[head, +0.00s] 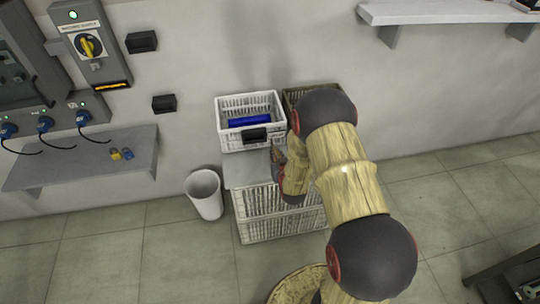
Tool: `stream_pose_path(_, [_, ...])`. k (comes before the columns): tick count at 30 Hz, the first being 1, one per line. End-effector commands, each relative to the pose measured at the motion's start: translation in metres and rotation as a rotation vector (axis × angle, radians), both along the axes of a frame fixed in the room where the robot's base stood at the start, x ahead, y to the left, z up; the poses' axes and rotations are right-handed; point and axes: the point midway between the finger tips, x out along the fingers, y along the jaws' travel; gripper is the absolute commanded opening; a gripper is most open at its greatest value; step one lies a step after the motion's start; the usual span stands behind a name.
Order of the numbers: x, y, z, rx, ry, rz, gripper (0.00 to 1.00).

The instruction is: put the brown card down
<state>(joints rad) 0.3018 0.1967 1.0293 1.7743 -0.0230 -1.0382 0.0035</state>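My arm reaches away from me toward a white stacked crate (262,222) by the wall. The end of my arm is over the crate's grey top (240,172). A small brownish shape (278,156) shows there, partly behind my arm; I cannot tell whether it is my gripper or the brown card. My gripper's fingers cannot be made out, so I cannot see whether they hold anything. No brown card can be clearly picked out.
A white basket (250,137) with something blue inside and a black label stands behind the crate's top. A darker brown basket (293,97) is beside it, mostly behind my arm. A white bin (205,193) stands left. A grey shelf (75,165) holds padlocks (116,154).

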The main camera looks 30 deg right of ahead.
Motion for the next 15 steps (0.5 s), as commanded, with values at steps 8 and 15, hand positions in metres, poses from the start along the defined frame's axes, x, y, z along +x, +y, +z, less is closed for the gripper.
stream_pose_path(8, [0.025, -0.007, -0.014, 0.0, 0.001, 0.0, 0.09])
stream_pose_path(15, [0.054, -0.016, -0.029, 0.001, 0.002, 0.0, 0.09])
